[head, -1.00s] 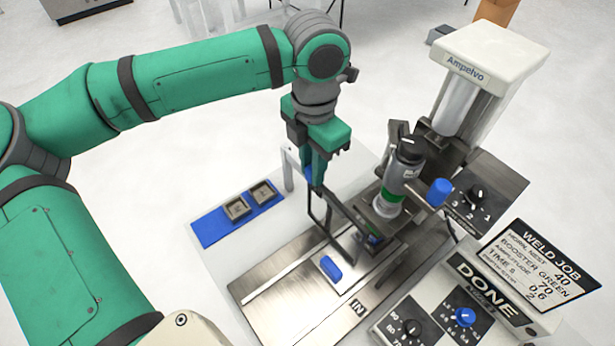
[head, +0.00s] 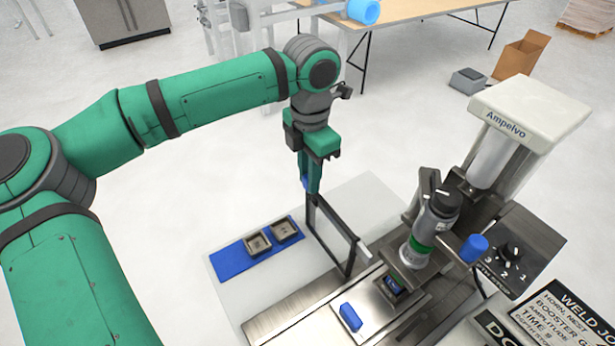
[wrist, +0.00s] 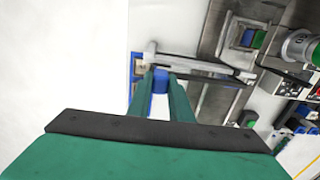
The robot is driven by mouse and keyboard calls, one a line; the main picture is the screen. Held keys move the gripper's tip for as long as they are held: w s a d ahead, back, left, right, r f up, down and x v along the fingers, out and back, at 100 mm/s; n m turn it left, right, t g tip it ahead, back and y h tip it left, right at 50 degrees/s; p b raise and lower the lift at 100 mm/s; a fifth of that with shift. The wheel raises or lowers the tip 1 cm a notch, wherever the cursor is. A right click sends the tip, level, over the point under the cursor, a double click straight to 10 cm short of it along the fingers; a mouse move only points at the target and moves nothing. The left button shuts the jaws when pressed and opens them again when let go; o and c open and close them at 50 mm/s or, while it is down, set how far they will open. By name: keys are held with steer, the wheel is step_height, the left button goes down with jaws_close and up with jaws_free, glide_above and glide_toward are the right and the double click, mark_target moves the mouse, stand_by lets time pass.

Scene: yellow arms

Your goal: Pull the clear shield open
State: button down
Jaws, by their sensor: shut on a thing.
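The clear shield, a see-through panel in a dark frame (head: 335,216), stands upright at the left of the weld press (head: 432,225), swung out from the nest (head: 393,285). My gripper (head: 308,187) is shut on the blue handle at the shield's far left end. In the wrist view the blue handle (wrist: 160,82) sits between my green fingers (wrist: 160,100). The shield's frame (wrist: 200,66) runs from there to the right. The fingers cover most of the handle.
A blue mat (head: 232,263) with two grey square parts (head: 257,243) lies left of the shield. A blue grip (head: 350,317) sits on the metal slide in front. A blue knob (head: 473,248) juts from the press. Open floor lies behind and left.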

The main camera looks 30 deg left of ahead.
steer(key=shift+w+d+r, duration=0.1)
steer(key=shift+w+d, duration=0.05)
steer(key=c, duration=1.6)
jaws_free()
steer(key=shift+r, duration=0.5)
step_height(320, 180, up, 8)
steer(key=shift+r, duration=0.9)
